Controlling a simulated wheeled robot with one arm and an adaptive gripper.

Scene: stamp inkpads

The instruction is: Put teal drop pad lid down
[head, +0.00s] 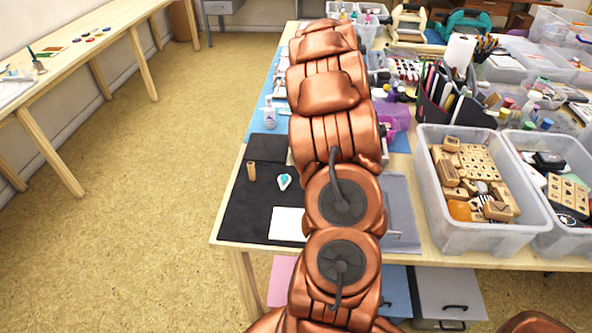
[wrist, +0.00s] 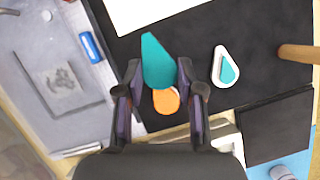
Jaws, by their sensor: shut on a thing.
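My gripper (wrist: 167,75) is shut on the teal drop-shaped lid (wrist: 157,58), which sits between the fingertips in the wrist view. The open drop pad (wrist: 227,67), white with a teal drop-shaped centre, lies to the right of the held lid on the black mat (wrist: 205,110). The pad also shows in the head view (head: 284,181), left of my arm. My gripper and the lid are hidden behind my arm there. I cannot tell the lid's exact height above the mat.
An orange round piece (wrist: 166,100) shows between my fingers, below the lid in the picture. A wooden cylinder (head: 252,171) stands near the pad. White paper (head: 287,224) lies at the front. A grey tray (wrist: 62,85) is at left in the wrist view. Stamp bins (head: 470,235) stand right.

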